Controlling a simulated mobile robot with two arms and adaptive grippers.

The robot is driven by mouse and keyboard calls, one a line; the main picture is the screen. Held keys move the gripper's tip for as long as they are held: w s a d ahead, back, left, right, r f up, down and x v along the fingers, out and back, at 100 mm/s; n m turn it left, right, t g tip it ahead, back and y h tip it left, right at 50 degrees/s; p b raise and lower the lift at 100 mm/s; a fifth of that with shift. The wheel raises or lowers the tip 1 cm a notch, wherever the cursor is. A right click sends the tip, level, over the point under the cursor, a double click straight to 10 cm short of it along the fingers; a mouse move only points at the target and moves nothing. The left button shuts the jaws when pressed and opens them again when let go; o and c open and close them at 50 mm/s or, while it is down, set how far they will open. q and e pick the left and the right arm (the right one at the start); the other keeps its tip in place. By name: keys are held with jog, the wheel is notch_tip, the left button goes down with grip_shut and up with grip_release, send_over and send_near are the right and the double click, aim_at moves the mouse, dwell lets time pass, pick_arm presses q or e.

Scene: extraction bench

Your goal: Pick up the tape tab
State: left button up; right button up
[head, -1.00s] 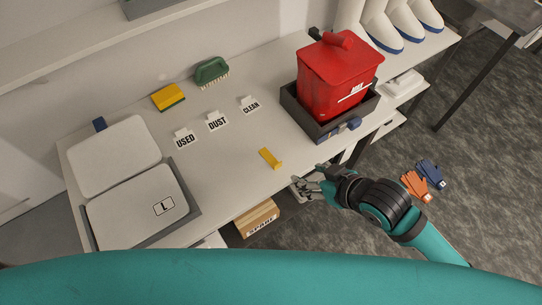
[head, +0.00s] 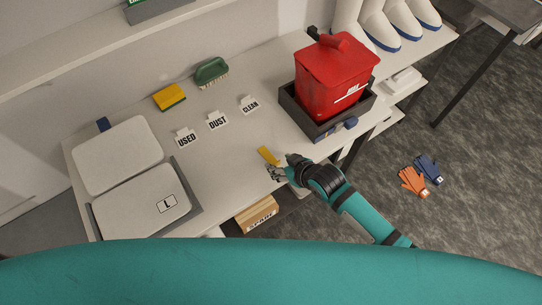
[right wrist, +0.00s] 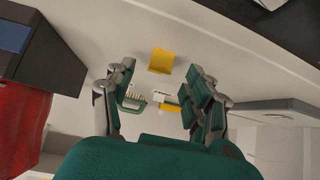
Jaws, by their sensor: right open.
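The yellow tape tab (head: 267,155) lies on the white bench near its front edge. In the right wrist view the tab (right wrist: 161,61) shows as a bent yellow piece, just past the fingertips and roughly midway between them. My right gripper (head: 276,172) is at the bench's front edge, close to the tab, and its hand hides a little of the area beside it. In the right wrist view the fingers of the right gripper (right wrist: 158,76) are spread apart with nothing held between them. My left gripper is not in view.
A red bin (head: 322,74) stands in a dark tray (head: 313,128) to the right. Label cards (head: 217,121), a yellow sponge (head: 169,97) and a green brush (head: 211,72) are behind. Two pale lidded containers (head: 117,155) stand left. Bench around the tab is clear.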

aim_at(269, 155)
jog(key=shift+x, duration=1.2)
jog(key=c, duration=0.8)
jog(key=shift+r, duration=0.2)
